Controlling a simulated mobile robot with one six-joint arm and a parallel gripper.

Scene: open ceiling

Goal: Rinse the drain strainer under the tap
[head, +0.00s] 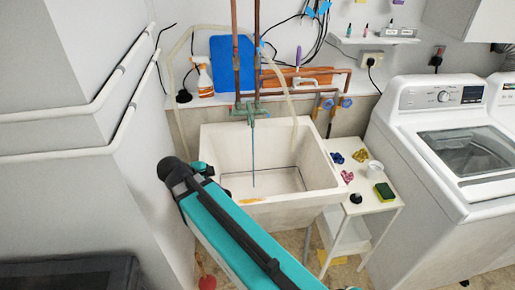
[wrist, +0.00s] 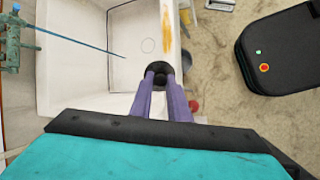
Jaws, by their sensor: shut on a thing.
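My gripper (wrist: 160,82) has purple fingers shut on a dark round thing (wrist: 158,68), which looks like the drain strainer. In the wrist view it overlaps the sink's front rim, short of the water. The head view does not show my gripper or the strainer; my teal arm covers that part. The white sink (head: 315,170) stands against the back wall. The green tap (head: 250,110) is above its back edge and also shows in the wrist view (wrist: 12,42). A thin blue stream of water (head: 253,155) falls from it into the basin, apart from the strainer.
A small white table (head: 375,212) right of the sink holds a green-yellow sponge (head: 384,191), a white cup (head: 374,168), a black knobbed thing (head: 356,199) and small coloured pieces. An orange stain (head: 250,200) marks the sink's front rim. A washing machine (head: 450,150) stands at right.

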